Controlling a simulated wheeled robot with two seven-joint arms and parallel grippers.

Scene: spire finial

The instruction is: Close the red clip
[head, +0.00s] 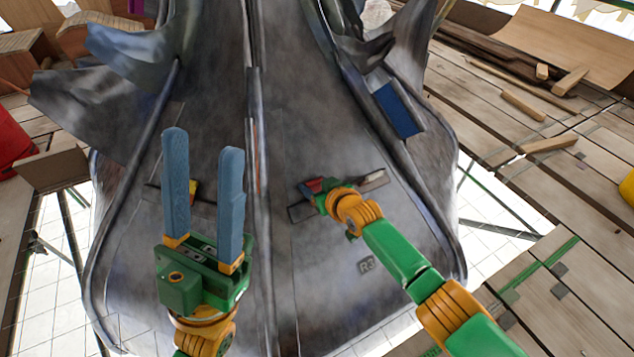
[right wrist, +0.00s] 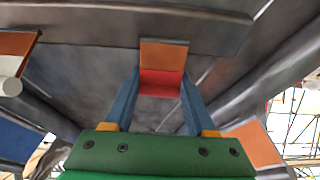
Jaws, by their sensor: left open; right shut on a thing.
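The red clip (head: 313,184) sits on a dark strip on the right face of the grey metal spire, largely hidden by my right gripper in the head view. In the right wrist view the red clip (right wrist: 161,83) lies between the two blue fingers, below an orange-brown plate (right wrist: 163,55). My right gripper (head: 318,187) is shut on the red clip; its fingers also show in the right wrist view (right wrist: 160,92). My left gripper (head: 203,148) is open and empty, its blue fingers pointing up in front of the spire's left face. A small yellow piece (head: 193,190) shows behind them.
The spire's raised centre ridge (head: 258,200) runs between my two grippers. Wooden planks (head: 570,200) lie to the right, with loose wood pieces. A red object (head: 12,140) is at far left.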

